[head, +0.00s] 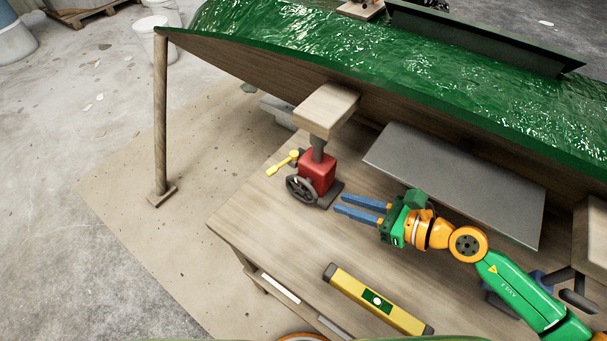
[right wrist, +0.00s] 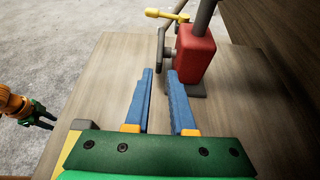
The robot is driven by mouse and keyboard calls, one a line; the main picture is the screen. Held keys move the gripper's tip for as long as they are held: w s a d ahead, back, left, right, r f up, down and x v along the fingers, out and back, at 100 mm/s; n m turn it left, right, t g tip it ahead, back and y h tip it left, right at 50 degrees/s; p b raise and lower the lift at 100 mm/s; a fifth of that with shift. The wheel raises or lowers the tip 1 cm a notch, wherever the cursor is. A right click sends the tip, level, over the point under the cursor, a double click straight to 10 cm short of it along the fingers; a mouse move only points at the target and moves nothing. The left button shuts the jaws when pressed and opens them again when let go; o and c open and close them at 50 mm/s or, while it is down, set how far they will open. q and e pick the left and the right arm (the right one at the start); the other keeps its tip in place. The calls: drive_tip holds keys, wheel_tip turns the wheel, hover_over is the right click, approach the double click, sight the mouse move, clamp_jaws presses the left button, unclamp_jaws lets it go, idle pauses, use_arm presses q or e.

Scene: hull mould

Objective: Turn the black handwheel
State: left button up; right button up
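The black handwheel (head: 301,189) is on the left face of a red jack body (head: 317,172) on the workbench. In the right wrist view the handwheel (right wrist: 161,45) shows nearly edge-on, left of the red body and ahead of the fingers. My right gripper (head: 361,210) is open, with two blue fingers parallel and apart, nothing between them. It is right of the handwheel and does not touch it. My left gripper (right wrist: 43,118) shows small at the left of the right wrist view, away from the wheel; its finger opening is unclear.
A yellow lever (head: 283,164) sticks out beside the handwheel. A wooden block (head: 327,110) tops the jack under the green hull (head: 380,65). A yellow level (head: 376,299) and a grey plate (head: 455,180) lie on the bench (head: 262,215). The bench between wheel and level is clear.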

sight(310, 186)
drive_tip(key=w+a, duration=0.1)
drive_tip(key=a, duration=0.1)
drive_tip(key=w+a+p, duration=0.1)
drive_tip(key=a, duration=0.1)
drive_tip(key=w+a+p, duration=0.1)
drive_tip(key=w+a, duration=0.1)
drive_tip(key=shift+w+r, duration=0.1)
drive_tip(key=shift+r, duration=0.05)
drive_tip(key=shift+x, duration=2.4)
drive_tip(key=shift+d, duration=0.15)
clamp_jaws()
